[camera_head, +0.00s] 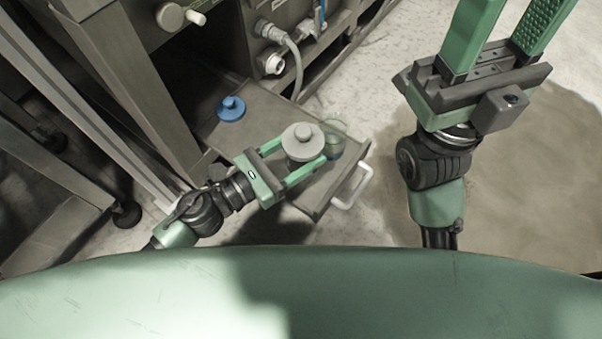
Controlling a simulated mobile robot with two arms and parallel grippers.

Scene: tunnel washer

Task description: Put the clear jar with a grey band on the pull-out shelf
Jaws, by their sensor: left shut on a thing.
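The pull-out shelf (265,127) is a grey-brown board with a white handle (352,188) at its front end. My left gripper (306,158) is over the front part of the shelf, shut on a grey-lidded jar (302,140) with a round knob. The jar's body is mostly hidden by its lid and my fingers; I cannot tell whether it touches the shelf. A clear, greenish jar (335,140) shows just to its right, close to my fingertips; I cannot make out a grey band on it. My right gripper (507,30) is open, with its fingertips cut off by the frame top.
A blue-lidded thing (231,108) stands towards the back left of the shelf. The machine frame with a grey hose (294,60) and fittings rises behind. A metal post (140,85) stands left of the shelf.

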